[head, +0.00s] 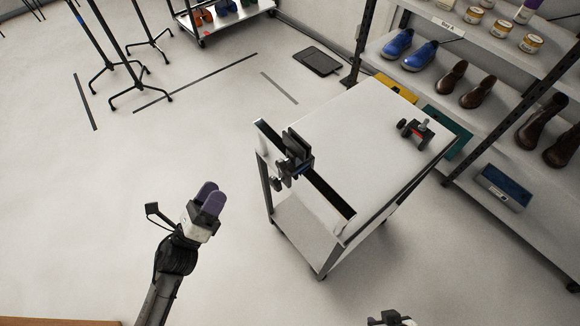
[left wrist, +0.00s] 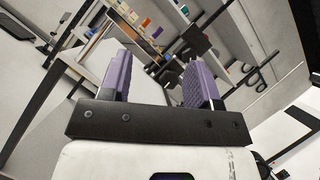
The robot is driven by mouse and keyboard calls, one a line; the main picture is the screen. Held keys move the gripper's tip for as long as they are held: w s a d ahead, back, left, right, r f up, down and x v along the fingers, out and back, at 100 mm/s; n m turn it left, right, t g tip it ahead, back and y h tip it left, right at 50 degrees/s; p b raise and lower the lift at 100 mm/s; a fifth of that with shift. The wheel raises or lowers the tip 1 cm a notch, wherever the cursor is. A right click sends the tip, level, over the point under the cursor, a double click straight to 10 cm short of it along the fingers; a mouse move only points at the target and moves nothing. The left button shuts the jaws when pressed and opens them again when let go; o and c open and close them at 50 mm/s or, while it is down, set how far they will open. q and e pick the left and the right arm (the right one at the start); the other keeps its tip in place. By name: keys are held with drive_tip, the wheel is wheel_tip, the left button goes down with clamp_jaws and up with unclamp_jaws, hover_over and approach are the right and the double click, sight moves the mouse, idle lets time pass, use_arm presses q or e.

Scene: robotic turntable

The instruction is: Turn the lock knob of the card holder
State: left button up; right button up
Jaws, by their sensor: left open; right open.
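A black clamp-like holder (head: 293,155) sits on the near left rail of the white cart in the head view. It looks like the card holder, with small dark knobs (head: 279,182) low on its outer side. My left gripper (head: 207,197) has purple fingers and is in the air left of the cart, below and apart from the holder. In the left wrist view its two fingers (left wrist: 160,78) stand wide apart with nothing between them. My right gripper (head: 391,318) shows only partly at the bottom edge, away from the cart, and touches nothing visible.
The white cart (head: 355,145) carries a small red and black device (head: 417,131) at its far right. A shelf rack (head: 470,105) with shoes and jars stands close behind on the right. Thin-legged stands (head: 135,90) are at the back left. The floor around my left gripper is clear.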

sight(279, 167)
use_arm(q)
drive_tip(key=s+d+m+g+h, duration=0.3)
drive_tip(key=d+m+g+h, duration=0.25)
drive_tip(key=m, duration=0.75)
drive_tip(key=shift+m, duration=0.3)
drive_tip(key=x, duration=0.3)
drive_tip(key=p+x, duration=0.1)
drive_tip(key=x, duration=0.7)
drive_tip(key=shift+w+a+r+p, duration=0.1)
drive_tip(key=shift+w+r+p, duration=0.1)
drive_tip(key=shift+w+p, duration=0.15)
drive_tip(key=shift+w+d+r, duration=0.25)
drive_tip(key=shift+w+d, duration=0.15)
drive_tip(key=shift+d, duration=0.1)
